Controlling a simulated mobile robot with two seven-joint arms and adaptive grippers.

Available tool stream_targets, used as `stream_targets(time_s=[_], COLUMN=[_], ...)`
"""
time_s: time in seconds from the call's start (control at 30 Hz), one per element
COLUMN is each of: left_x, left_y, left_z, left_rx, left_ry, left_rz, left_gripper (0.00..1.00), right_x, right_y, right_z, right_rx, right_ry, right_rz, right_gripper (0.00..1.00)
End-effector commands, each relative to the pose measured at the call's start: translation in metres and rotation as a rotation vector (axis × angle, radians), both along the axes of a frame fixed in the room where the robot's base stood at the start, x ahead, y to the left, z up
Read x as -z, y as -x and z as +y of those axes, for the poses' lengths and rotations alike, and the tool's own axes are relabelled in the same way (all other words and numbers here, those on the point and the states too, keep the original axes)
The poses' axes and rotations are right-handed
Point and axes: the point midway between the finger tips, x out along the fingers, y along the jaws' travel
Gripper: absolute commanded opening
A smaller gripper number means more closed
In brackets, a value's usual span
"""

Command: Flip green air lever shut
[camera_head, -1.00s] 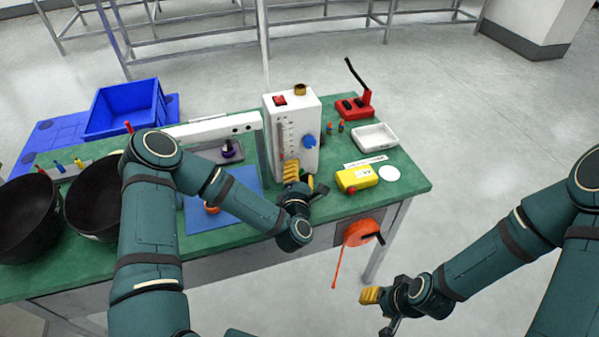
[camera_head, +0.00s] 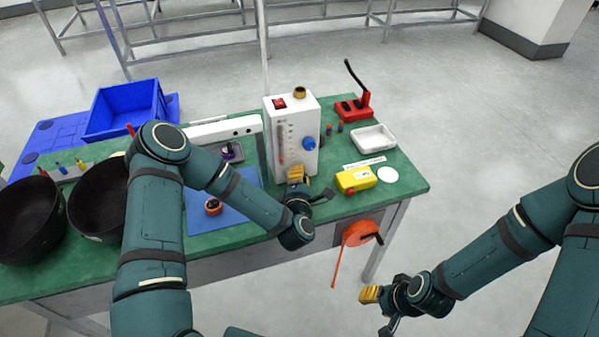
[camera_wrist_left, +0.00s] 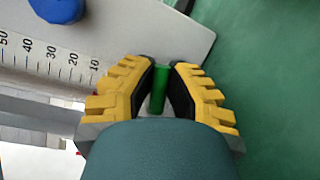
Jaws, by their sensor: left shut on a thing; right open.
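The green air lever (camera_wrist_left: 159,90) shows in the left wrist view as a short green rod between the yellow ridged fingers of my left gripper (camera_wrist_left: 160,78). The gripper is shut on it, at the lower edge of the white unit (camera_wrist_left: 125,32). In the head view my left gripper (camera_head: 297,174) is at the lower front of this white upright unit (camera_head: 292,118), and the lever is hidden there. My right gripper (camera_head: 370,294) is open and empty, off the table at the lower right.
The white unit carries a blue knob (camera_head: 309,143) and a scale. A yellow box (camera_head: 355,178), a white tray (camera_head: 373,138) and a red lever device (camera_head: 353,108) stand to its right. Black bowls (camera_head: 28,220) and a blue crate (camera_head: 127,110) are at the left.

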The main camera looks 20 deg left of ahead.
Motion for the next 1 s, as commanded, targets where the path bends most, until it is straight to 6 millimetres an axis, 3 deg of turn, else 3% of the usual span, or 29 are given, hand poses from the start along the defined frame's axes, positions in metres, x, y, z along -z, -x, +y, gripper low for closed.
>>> stream_targets(time_s=[0.4, 1.0], left_x=[0.0059, 0.0084], left_y=[-0.0008, -0.0007], left_z=[-0.0007, -0.0005], left_rx=[0.0, -0.001], left_ry=[-0.189, -0.225], left_rz=[0.127, 0.153], left_gripper=[0.0, 0.0], right_x=[-0.0109, -0.012], right_y=[0.0022, 0.0026], right_z=[0.0002, 0.0003], right_rx=[-0.001, -0.001], right_ry=[-0.001, -0.001], right_rz=[0.005, 0.006], right_gripper=[0.47, 0.47])
